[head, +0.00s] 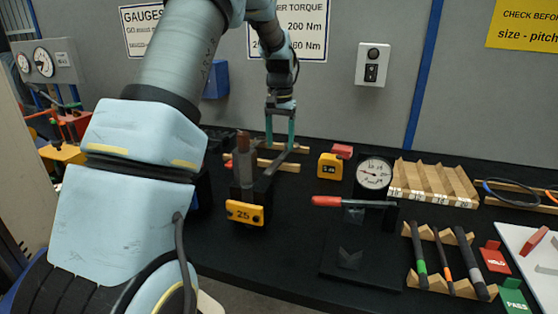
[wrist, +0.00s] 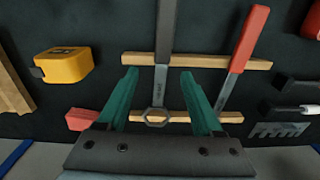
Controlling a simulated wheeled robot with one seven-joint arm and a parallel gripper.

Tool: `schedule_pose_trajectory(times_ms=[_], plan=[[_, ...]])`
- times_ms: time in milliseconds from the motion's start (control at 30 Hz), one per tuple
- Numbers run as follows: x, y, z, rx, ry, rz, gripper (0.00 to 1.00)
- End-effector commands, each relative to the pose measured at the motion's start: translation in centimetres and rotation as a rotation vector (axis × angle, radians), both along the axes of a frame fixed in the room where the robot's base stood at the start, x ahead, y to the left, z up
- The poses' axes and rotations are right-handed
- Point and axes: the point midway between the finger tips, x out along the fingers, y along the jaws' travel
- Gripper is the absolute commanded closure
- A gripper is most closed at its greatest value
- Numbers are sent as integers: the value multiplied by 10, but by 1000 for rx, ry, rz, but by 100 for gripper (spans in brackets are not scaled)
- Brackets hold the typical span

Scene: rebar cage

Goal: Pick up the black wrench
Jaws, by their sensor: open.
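The black wrench lies across two wooden rails. In the wrist view its black handle (wrist: 166,32) is at the top, its grey shaft runs down the middle, and its ring end is at the bottom. My gripper (wrist: 159,76) is open, with one teal finger on each side of the shaft. I cannot tell how far above the wrench the fingertips are. In the head view my gripper (head: 280,143) points down over the rails at the back of the bench, and the wrench's dark handle (head: 274,168) slants towards me.
A red-handled wrench (wrist: 245,42) lies close to the right finger in the wrist view. A yellow tape measure (wrist: 63,66) and a red block (wrist: 82,119) are to the left. In the head view a fixture with a yellow 25 tag (head: 244,213) stands in front of the rails.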

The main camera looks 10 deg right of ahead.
Motion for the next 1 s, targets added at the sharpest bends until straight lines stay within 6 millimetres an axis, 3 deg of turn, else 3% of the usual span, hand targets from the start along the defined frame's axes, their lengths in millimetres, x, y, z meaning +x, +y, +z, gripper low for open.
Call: schedule_pose_trajectory(times_ms=[300,567,1000], plan=[[-1,4,-40,2,3,1,32],[0,4,-44,1,-1,1,32],[0,4,-44,1,-1,0,81]])
